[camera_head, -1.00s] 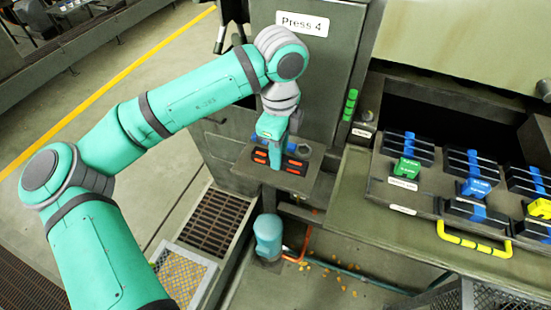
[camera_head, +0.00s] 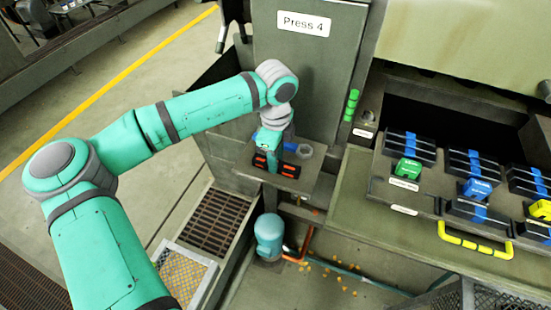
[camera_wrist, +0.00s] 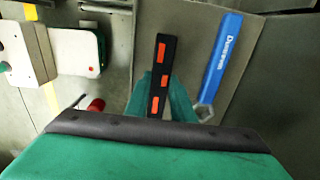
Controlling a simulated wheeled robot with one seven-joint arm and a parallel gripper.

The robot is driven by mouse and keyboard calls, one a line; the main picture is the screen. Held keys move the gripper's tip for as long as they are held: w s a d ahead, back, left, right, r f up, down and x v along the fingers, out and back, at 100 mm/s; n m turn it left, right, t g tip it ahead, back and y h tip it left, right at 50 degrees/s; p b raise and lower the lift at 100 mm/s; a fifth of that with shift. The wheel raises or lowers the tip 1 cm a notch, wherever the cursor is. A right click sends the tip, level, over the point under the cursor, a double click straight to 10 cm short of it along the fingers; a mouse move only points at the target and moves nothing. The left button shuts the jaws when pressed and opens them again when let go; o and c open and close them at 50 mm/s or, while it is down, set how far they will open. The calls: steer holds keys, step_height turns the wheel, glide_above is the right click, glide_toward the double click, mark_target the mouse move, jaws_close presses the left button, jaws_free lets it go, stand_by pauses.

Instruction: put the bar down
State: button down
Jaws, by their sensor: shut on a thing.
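The bar (camera_wrist: 160,76) is black with orange-red patches. In the wrist view it stands upright in the picture, between the teal fingers of my gripper (camera_wrist: 160,100). In the head view the bar (camera_head: 289,170) lies across the small shelf (camera_head: 300,188) under the Press 4 panel, with my gripper (camera_head: 270,160) shut on its middle and hiding that part. I cannot tell whether the bar touches the shelf. The near part of the bar is hidden in the wrist view by my own housing.
A blue wrench (camera_wrist: 220,62) lies on the shelf to the right of the bar, apart from it. A tray (camera_head: 400,196) with black bars and coloured blocks stands at the right. A floor grate (camera_head: 213,222) and a blue-green cylinder (camera_head: 269,238) are below the shelf.

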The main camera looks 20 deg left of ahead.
steer(key=shift+f, duration=0.15)
steer(key=c, duration=1.5)
jaws_free()
steer(key=shift+c, duration=0.2)
step_height(320, 180, up, 12)
steer(key=shift+r, duration=0.2)
step_height(320, 180, up, 14)
